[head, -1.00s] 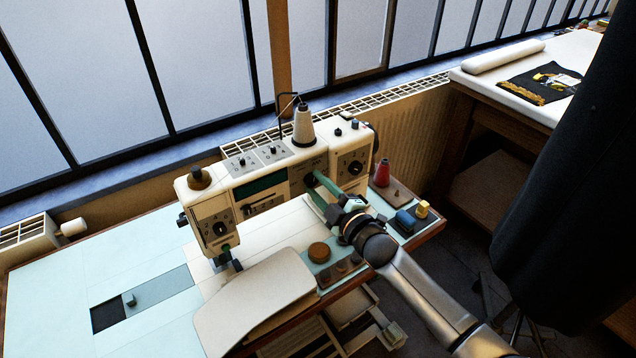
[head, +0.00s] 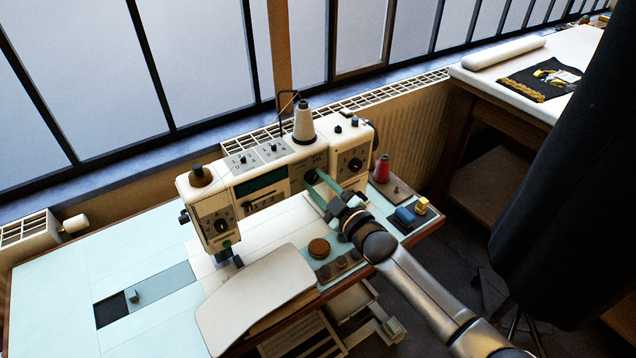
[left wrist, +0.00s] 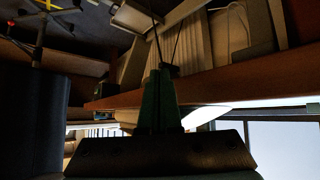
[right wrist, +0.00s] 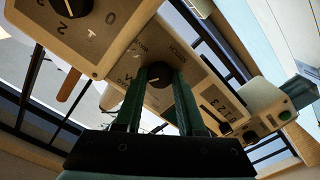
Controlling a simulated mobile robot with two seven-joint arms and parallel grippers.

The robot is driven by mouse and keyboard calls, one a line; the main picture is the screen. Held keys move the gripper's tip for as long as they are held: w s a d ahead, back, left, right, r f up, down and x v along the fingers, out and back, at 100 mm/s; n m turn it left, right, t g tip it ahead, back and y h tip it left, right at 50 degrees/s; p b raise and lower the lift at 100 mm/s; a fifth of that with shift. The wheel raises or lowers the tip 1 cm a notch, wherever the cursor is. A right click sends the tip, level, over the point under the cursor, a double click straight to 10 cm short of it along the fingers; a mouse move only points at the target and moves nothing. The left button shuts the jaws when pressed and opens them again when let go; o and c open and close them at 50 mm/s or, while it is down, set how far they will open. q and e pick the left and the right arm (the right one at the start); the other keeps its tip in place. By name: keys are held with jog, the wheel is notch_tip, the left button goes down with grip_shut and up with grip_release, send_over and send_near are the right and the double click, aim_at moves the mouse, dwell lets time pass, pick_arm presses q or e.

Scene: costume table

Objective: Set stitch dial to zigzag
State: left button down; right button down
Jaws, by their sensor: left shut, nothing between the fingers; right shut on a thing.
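The cream sewing machine (head: 262,200) stands on the pale blue table. Its stitch dial is a dark round knob on the front panel, largely covered by my fingers in the head view; it shows in the right wrist view (right wrist: 158,72) beside printed lettering. My right gripper (head: 316,181) is shut on this dial, with one green finger on each side of it. The dial's pointer and setting cannot be read. My left gripper (left wrist: 160,78) is shut and empty, below a wooden table edge in its own wrist view; it is out of the head view.
Other knobs sit close by, at the machine's left end (head: 221,226) and right end (head: 354,164). A thread cone (head: 303,122) stands on top. A red spool (head: 382,168), a blue item (head: 404,215) and a brown round item (head: 319,248) lie near my right arm.

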jog(key=c, duration=0.5)
grip_release()
jog(key=shift+s+d, duration=0.1)
jog(key=v, duration=1.2)
jog(key=shift+s, duration=0.15)
jog(key=shift+s+d, duration=0.1)
